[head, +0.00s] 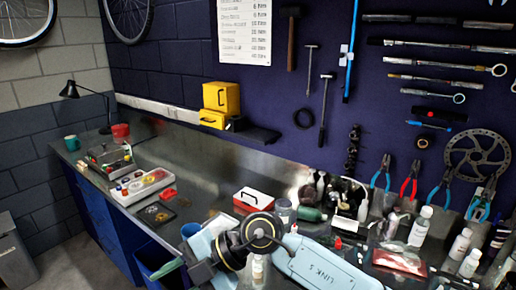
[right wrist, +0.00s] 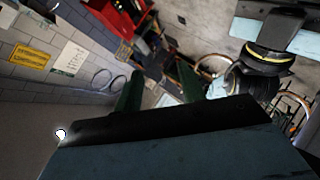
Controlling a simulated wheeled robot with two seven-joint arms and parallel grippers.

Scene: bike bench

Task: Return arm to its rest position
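One of my arms crosses the bottom of the head view, with a pale blue link marked "LINK 5" and a black joint with yellow rings. It appears to be my right arm, bent over the front of the bench (head: 215,150). A green finger shows at its lower left end. In the right wrist view, my right gripper (right wrist: 160,72) shows two dark green fingers standing apart, with nothing visible between them. A dark housing fills the bottom of that view. My left gripper is not in view.
Bottles (head: 420,226), pliers (head: 410,180) and small parts crowd the bench's right side. A red-and-white box (head: 253,199) sits behind the arm. A parts tray (head: 142,186) and yellow boxes (head: 221,98) stand further left. The middle left of the bench top is clearer.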

